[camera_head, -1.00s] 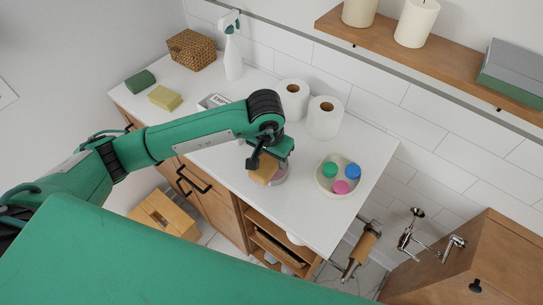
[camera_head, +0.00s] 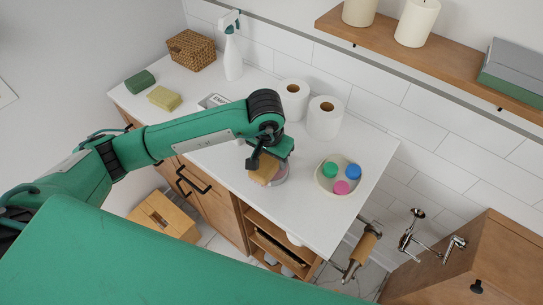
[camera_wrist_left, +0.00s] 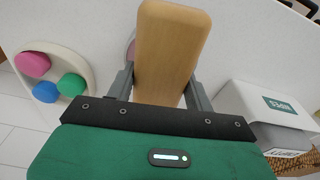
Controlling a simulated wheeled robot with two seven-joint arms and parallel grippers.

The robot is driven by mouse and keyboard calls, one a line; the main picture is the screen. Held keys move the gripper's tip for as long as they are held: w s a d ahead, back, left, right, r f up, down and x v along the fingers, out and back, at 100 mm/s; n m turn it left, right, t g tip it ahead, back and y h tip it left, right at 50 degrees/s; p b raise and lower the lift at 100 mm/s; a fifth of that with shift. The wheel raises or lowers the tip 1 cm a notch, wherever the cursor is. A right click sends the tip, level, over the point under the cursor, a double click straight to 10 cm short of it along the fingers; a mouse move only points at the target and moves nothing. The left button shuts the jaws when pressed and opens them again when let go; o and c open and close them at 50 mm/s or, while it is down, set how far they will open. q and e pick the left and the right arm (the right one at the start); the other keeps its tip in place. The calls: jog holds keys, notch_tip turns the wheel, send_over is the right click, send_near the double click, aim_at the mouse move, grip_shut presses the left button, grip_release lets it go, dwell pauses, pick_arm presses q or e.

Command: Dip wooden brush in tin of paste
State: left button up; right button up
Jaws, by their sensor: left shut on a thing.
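The wooden brush (camera_head: 263,174) is a tan block held by my left gripper (camera_head: 264,161) above the white counter. In the left wrist view the brush (camera_wrist_left: 170,50) sits between the two grey fingers, which are shut on its sides. The tin of paste (camera_head: 281,177) is low and round with a pinkish look. It is mostly hidden behind the brush and gripper; a small pink part (camera_wrist_left: 130,49) shows beside the brush in the left wrist view. The brush overlaps the tin in view; I cannot tell whether they touch. My right gripper is not in view.
A round tray (camera_head: 322,186) with green, blue and pink pieces stands right of the tin. Two paper rolls (camera_head: 325,118) stand behind. A white box (camera_head: 212,101), yellow sponge (camera_head: 164,98), spray bottle (camera_head: 233,58) and wicker basket (camera_head: 191,50) are further left. The front counter is clear.

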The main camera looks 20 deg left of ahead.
pick_arm(q)
jog(key=shift+s+f, duration=0.1)
jog(key=shift+r+p, duration=0.55)
jog(key=shift+r, duration=3)
